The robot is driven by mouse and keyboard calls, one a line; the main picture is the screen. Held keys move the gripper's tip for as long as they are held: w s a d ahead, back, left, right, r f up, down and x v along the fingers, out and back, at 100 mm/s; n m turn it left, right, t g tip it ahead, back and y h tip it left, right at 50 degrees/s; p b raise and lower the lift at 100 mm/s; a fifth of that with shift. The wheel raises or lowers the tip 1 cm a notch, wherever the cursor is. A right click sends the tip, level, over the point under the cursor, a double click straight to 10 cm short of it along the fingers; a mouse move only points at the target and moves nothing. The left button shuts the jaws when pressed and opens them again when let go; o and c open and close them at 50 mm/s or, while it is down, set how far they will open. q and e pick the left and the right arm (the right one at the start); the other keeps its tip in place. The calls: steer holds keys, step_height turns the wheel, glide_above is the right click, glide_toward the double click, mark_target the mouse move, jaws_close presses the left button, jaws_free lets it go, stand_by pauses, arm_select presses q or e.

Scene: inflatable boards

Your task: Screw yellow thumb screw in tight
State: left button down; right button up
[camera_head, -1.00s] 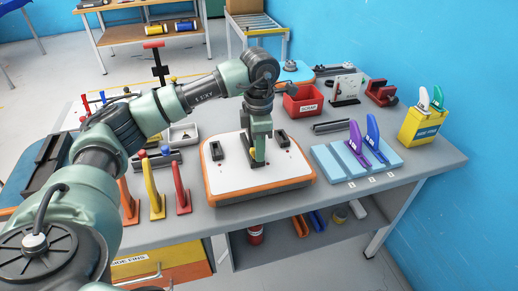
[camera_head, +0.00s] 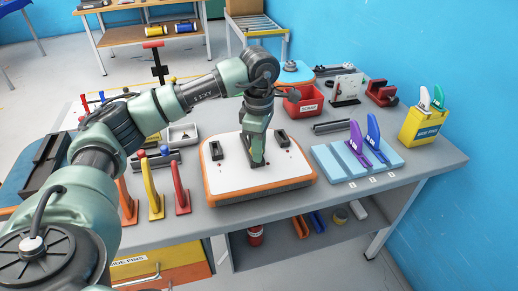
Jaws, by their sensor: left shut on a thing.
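My left gripper (camera_head: 257,164) points straight down at the middle of a white board with an orange rim (camera_head: 222,185) on the workbench. Its fingers are shut at the board's surface. The thing between them is hidden, and I cannot make out a yellow thumb screw there. Two small black blocks stand on the board, one left (camera_head: 216,150) and one right (camera_head: 281,138) of the gripper. My right gripper is not in view.
Orange, yellow (camera_head: 152,192) and red fins stand at the bench's front left. A light blue rack (camera_head: 329,164) with purple and blue fins stands right. A red bin (camera_head: 303,104) and a yellow fin box (camera_head: 421,127) stand farther back.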

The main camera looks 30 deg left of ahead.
arm_select(q)
steer(key=shift+m, duration=0.6)
steer(key=c, duration=1.3)
jaws_free()
steer(key=shift+o, duration=0.2)
